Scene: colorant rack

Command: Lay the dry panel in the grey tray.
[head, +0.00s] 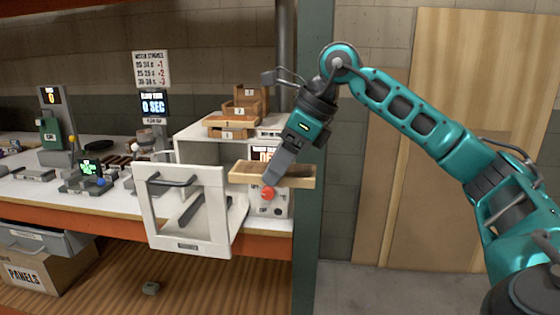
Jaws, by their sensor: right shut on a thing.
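My right gripper (273,176) is shut on a flat light-wood piece (298,181). It holds the piece level in front of the white oven's control face, near the red knob. The fingers cover part of the piece, and I cannot tell for sure that it is the dry panel. A grey tray (38,240) is at the lower left, below the bench edge and above a cardboard box marked PANELS. My left gripper is not in view.
The white oven door (187,212) hangs open over the bench edge. Wooden trays (232,121) are stacked on the oven (190,140). A green post (313,140) stands right of the oven. Small devices crowd the bench's left. The cardboard box (40,272) sits below.

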